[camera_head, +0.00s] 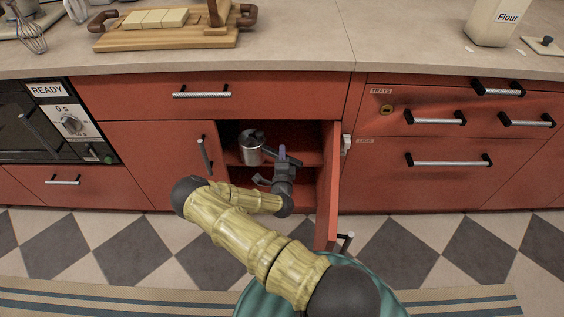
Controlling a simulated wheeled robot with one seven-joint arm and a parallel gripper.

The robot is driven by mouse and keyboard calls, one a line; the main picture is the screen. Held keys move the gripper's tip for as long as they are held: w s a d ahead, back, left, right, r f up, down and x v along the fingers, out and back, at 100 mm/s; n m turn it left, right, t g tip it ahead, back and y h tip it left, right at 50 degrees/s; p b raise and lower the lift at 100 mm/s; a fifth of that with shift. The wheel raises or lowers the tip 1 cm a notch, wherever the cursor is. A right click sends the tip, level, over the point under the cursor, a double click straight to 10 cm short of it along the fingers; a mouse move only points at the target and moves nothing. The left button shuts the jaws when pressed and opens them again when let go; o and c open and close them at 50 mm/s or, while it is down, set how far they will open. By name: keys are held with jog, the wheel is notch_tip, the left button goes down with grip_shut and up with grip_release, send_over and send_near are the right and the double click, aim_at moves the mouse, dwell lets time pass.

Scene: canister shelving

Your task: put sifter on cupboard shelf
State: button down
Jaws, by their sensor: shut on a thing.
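The sifter (250,154) is a shiny metal cylinder with a dark top, inside the open lower cupboard. It stands roughly upright at the level of the cupboard shelf (306,158). My gripper (279,163) is inside the cupboard opening, just right of the sifter, and is shut on it, apparently at its handle side. The fingertips are small and dark here, so the exact grip is hard to see. Whether the sifter's base touches the shelf cannot be told. My forearm hides part of the cupboard's lower space.
The open cupboard door (328,190) stands close to the right of my gripper. A closed red door (158,160) is on the left. The counter (310,45) above bears a cutting board (112,41) and a flour container (496,22). Shelf room shows right of the sifter.

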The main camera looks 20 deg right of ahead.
jog(key=shift+w+d+r, duration=0.1)
jog(key=shift+w+d, duration=0.1)
jog(key=shift+w, duration=0.25)
notch_tip(320, 180, down, 4)
jog(key=shift+r+b, duration=0.2)
jog(key=shift+b, duration=0.6)
jog(key=c, duration=1.2)
grip_release()
jog(key=shift+f, duration=0.15)
jog(key=shift+s, duration=0.15)
jog(key=p+v, duration=0.2)
jog(key=v, duration=1)
jog(key=shift+p, duration=0.3)
